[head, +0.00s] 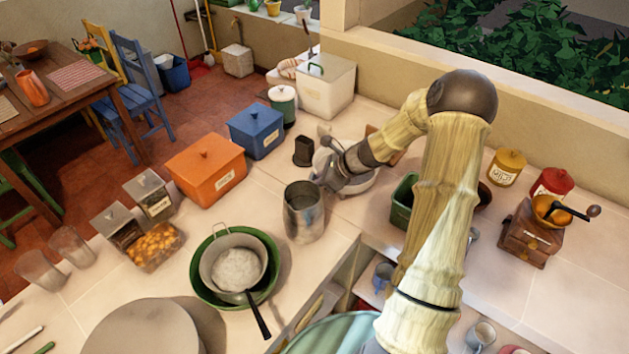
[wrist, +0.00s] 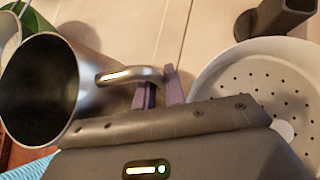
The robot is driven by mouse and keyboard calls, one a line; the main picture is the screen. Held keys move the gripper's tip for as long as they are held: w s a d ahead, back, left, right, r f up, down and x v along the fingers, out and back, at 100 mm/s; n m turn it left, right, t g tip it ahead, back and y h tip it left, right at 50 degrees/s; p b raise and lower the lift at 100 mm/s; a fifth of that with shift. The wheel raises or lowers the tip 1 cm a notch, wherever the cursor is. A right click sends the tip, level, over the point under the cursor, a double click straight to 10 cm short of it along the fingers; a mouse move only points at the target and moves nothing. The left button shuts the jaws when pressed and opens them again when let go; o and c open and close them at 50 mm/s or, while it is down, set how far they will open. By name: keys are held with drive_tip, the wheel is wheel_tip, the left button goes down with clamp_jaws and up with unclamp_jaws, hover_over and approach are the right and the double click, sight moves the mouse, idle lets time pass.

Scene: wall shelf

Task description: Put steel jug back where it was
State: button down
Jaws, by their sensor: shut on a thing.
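The steel jug (head: 304,213) is a grey metal cylinder in the middle of the pale counter in the head view, close to the counter's inner corner. It looks upright there. In the wrist view the jug (wrist: 40,90) shows its open mouth and a handle toward my gripper. My gripper (head: 328,178) reaches in from the right at the jug's handle. In the wrist view my gripper's purple fingers (wrist: 159,92) are shut on the handle. I cannot tell whether the jug's base touches the counter.
A white colander (wrist: 262,85) stands close beside my gripper. A green bowl with a strainer (head: 234,266) is left of the jug. Orange (head: 205,170) and blue (head: 256,131) boxes stand behind. A dark green container (head: 401,202) is to the right. Some bare counter lies before the boxes.

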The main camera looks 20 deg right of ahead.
drive_tip(key=c, duration=1.5)
unclamp_jaws()
drive_tip(key=shift+r, duration=0.15)
drive_tip(key=b+v, duration=0.1)
drive_tip(key=v, duration=1.1)
drive_tip(key=shift+b, duration=0.4)
